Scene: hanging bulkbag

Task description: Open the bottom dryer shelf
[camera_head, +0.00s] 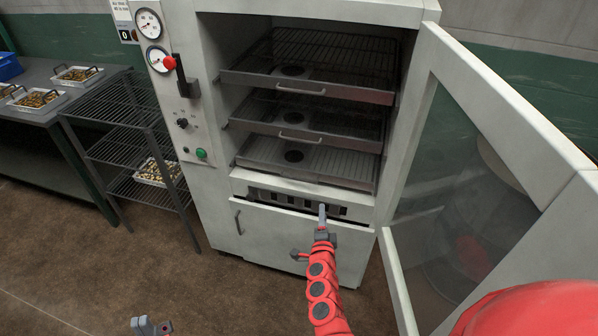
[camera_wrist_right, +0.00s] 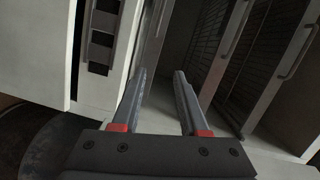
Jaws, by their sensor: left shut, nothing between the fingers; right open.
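The dryer (camera_head: 210,120) stands open, with three shelves inside. The bottom dryer shelf (camera_head: 305,168) is a slatted grey tray, sitting inside the cabinet; I cannot make out its handle clearly. The middle shelf (camera_head: 265,125) and top shelf (camera_head: 255,77) above it have front handles. My right gripper (camera_head: 311,236) is open and empty, in front of the vent panel below the bottom shelf. In the right wrist view its fingers (camera_wrist_right: 160,78) are apart, pointing toward the dryer front. My left gripper (camera_head: 150,326) is shut and empty, low over the floor, away from the dryer.
The dryer's glass door (camera_head: 480,140) is swung open on the right, close to my right arm. A wire rack (camera_head: 115,145) and a table (camera_head: 35,85) with trays stand at the left. Floor in front is clear.

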